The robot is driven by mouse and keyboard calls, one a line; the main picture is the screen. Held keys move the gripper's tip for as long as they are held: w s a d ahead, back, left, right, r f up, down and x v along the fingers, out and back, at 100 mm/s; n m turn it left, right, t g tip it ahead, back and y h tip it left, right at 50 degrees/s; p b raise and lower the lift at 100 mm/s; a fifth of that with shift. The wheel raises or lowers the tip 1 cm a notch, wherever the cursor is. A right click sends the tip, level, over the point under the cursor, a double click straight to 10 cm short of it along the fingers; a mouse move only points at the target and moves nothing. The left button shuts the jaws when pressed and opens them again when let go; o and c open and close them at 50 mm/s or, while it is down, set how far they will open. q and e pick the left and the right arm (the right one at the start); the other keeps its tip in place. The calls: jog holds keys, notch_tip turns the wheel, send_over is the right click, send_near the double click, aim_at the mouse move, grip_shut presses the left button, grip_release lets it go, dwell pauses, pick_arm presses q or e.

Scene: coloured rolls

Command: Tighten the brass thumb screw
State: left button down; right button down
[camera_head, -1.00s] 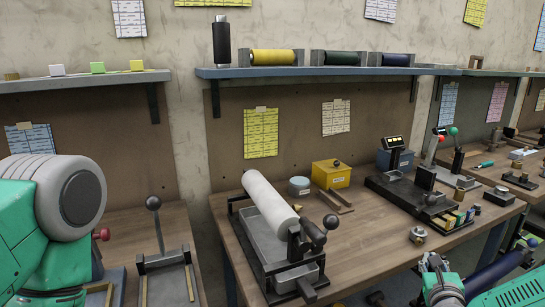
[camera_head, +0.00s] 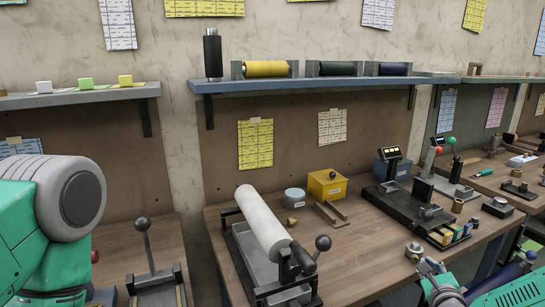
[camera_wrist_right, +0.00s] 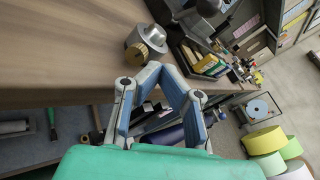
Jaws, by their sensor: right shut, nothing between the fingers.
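The brass thumb screw (camera_wrist_right: 147,47) is a small knurled brass knob, seen near the table's front edge in the right wrist view. It sits against a small grey metal block (camera_wrist_right: 146,30). In the head view this screw and block (camera_head: 414,251) look small at the front right of the workbench. My right gripper (camera_wrist_right: 172,75) is shut and empty, its tips a little below and right of the screw in the wrist view, apart from it. In the head view it (camera_head: 430,266) shows at the table's front edge. My left arm is at the left; its gripper is out of view.
A white roll (camera_head: 262,222) lies in a grey tray stand on the bench, left of the screw. A black fixture (camera_head: 400,200) with several coloured blocks stands behind right. A yellow box (camera_head: 327,187) is farther back. Bare wood lies left of the screw.

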jog(key=shift+w+a+r, duration=0.25)
jog(key=shift+w+a, duration=0.05)
jog(key=shift+a, duration=0.05)
pick_arm(q)
jog(key=shift+a+f, duration=0.3)
jog(key=shift+a, duration=0.1)
jog(key=shift+d+f+b, duration=0.1)
jog(key=shift+d+b, duration=0.2)
jog(key=shift+d, duration=0.05)
pick_arm(e)
jog(key=shift+w+d+f, duration=0.1)
jog(key=shift+d+f, duration=0.1)
jog(key=shift+f, duration=0.05)
pick_arm(q)
jog(key=shift+a+f, duration=0.1)
pick_arm(e)
jog(key=shift+a, duration=0.3)
pick_arm(q)
jog(key=shift+f+b, duration=0.2)
jog(key=shift+b, duration=0.1)
jog(key=shift+f+b, duration=0.3)
pick_arm(e)
jog(key=shift+r, duration=0.1)
pick_arm(q)
jog(key=shift+f, duration=0.1)
pick_arm(e)
jog(key=shift+d+r, duration=0.1)
jog(key=shift+d, duration=0.1)
